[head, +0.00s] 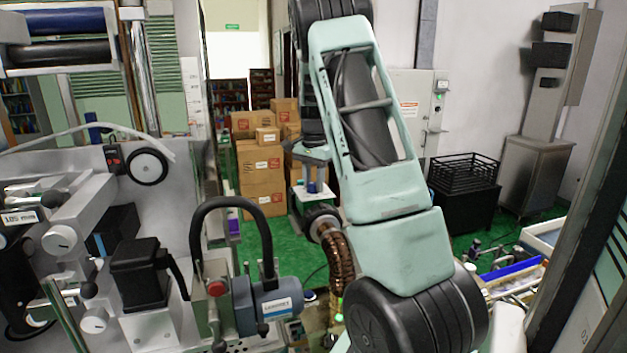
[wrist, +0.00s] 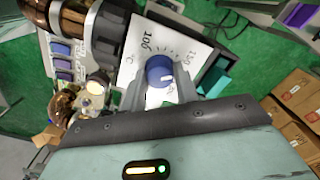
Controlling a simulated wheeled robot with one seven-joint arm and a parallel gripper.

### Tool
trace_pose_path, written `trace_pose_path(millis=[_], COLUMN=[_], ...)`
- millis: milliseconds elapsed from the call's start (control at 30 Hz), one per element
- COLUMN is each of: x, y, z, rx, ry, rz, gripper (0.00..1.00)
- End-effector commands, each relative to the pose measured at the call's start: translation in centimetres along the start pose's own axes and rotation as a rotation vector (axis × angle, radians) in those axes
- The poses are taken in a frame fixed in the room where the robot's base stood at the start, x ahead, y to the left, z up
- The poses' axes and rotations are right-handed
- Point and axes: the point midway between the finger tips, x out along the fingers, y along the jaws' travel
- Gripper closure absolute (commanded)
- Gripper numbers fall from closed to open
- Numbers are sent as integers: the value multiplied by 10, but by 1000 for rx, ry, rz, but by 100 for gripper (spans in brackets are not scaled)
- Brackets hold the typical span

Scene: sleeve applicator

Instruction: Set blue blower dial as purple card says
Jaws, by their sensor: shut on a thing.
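The blue dial (wrist: 159,71) sits on a white scale plate (wrist: 188,42) with tick marks and the numbers 100 and 150, in the wrist view. A pale pointer mark shows on the dial's lower right. My gripper (wrist: 160,82) is shut on the dial, one finger on each side.
A ribbed brown hose (head: 338,262) stands left of my arm in the head view. Several cardboard boxes (head: 261,170) are stacked behind. Machine parts with a blue-grey motor (head: 275,301) crowd the left. A black crate (head: 465,174) stands at the right. Green floor lies between.

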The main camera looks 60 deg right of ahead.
Motion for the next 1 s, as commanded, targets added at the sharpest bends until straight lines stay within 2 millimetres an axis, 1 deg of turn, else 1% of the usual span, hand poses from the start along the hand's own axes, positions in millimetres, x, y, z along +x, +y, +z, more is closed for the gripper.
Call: trace_pose_path(millis=[300, 833, 867, 900, 933, 1000], x=[-2, -2, -2, -2, -2, -1], y=[-1, -1, -1, -1, -1, -1], z=[0, -1, -1, -1, -1, -1], rx=[114, 136, 136, 136, 135, 135], ry=[3, 3, 3, 3, 3, 2], rz=[-4, -4, -5, -4, -4, -3], gripper=[93, 93, 64, 53, 48, 48])
